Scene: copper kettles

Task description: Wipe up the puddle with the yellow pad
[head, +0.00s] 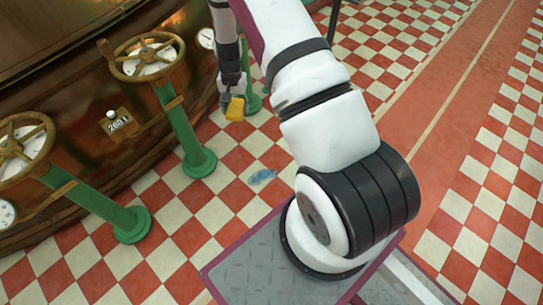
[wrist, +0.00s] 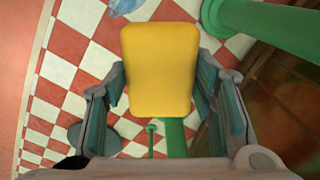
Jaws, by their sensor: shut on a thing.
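The yellow pad (wrist: 158,70) is a rounded rectangle held between the two fingers of my gripper (wrist: 160,95) in the wrist view. In the head view the pad (head: 235,109) hangs at the tip of my gripper (head: 229,100), apparently above the floor. The puddle (head: 262,177) is a small blue patch on the checkered tiles, below the pad in the head view and clear of it. Part of the puddle (wrist: 125,6) shows at the top edge of the wrist view. The far ends of the fingers are partly hidden by the pad.
Another green post (head: 251,95) stands just beside my gripper. Open tiled floor (head: 380,35) lies at upper right.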

